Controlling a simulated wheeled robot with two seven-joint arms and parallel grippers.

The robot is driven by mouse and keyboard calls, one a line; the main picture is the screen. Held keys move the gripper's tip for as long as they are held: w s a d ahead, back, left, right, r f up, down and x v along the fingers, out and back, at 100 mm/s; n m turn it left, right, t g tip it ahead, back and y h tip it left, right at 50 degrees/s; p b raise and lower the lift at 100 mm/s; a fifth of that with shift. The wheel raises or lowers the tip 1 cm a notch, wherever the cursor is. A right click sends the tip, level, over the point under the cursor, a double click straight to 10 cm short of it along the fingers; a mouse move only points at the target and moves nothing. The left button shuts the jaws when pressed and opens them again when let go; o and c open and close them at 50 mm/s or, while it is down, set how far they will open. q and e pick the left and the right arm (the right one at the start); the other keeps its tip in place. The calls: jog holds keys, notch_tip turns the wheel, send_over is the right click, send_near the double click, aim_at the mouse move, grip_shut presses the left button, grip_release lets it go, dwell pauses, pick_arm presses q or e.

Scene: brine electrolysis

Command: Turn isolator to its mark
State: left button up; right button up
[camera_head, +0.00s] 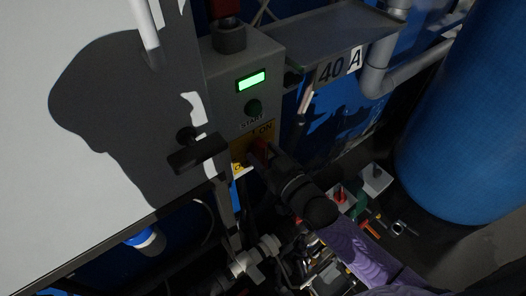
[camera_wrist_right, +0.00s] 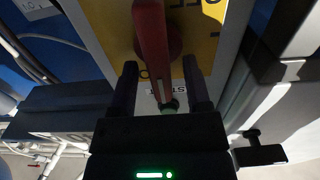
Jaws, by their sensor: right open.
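In the right wrist view the red handle (camera_wrist_right: 151,40) runs lengthwise down between the two dark fingers of the right gripper (camera_wrist_right: 160,72). The fingers are open, one on each side, with a gap visible to the handle. Part of the plate's lettering is hidden by the handle and gripper. My left gripper is not in view.
Above the plate are a START button (camera_head: 253,107) and a lit green display (camera_head: 251,81). A black handle (camera_head: 197,152) projects from the left. A grey shelf (camera_head: 335,32) marked "40 A" is to the right. A blue tank (camera_head: 465,120) stands farther right.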

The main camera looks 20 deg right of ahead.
jog(key=shift+w+a, duration=0.15)
jog(key=shift+w, duration=0.25)
grip_shut()
jog(key=n, duration=0.2)
jog(key=n+p, duration=0.1)
jog(key=n, duration=0.1)
jog(key=shift+s+a, duration=0.1)
jog(key=shift+a, duration=0.1)
jog(key=n, duration=0.4)
jog(key=shift+s+a+f+p, duration=0.1)
jog(key=shift+a+f+p, duration=0.15)
jog(key=shift+p, duration=0.1)
jog(key=n, duration=0.3)
jog(key=n+b, duration=0.1)
jog(key=n, duration=0.2)
jog(key=f+n, duration=0.1)
jog(key=n, duration=0.2)
jog(key=shift+a+n, duration=0.2)
jog(key=shift+n, duration=0.2)
jog(key=shift+b, duration=0.3)
